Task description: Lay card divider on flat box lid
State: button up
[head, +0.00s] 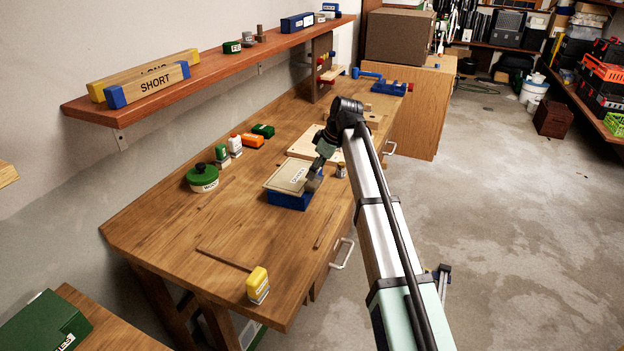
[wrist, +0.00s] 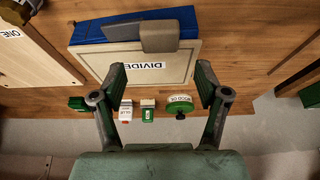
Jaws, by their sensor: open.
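The card divider (head: 288,177) is a flat beige panel labelled "DIVIDER". It lies over the blue box (head: 289,202) on the workbench, and part of the blue shows beyond its edge. In the wrist view, the divider (wrist: 110,60) shows its label near the middle, with the blue box (wrist: 188,22) behind it. A grey block (wrist: 160,38) overlaps both. My gripper (head: 314,183) is at the divider's right side in the head view. In the wrist view, my gripper (wrist: 161,82) is open, its fingers apart in front of the panel. I cannot tell whether they touch it.
A light wooden board (head: 325,146) lies behind the box. A green round tin (head: 202,178), small bottles and an orange block (head: 252,141) stand on the wall side. A yellow-capped container (head: 258,284) stands near the front edge.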

jog(key=w+v, duration=0.1)
jog(key=v, duration=0.6)
jog(key=shift+s+b, duration=0.45)
jog(key=shift+r, duration=0.2)
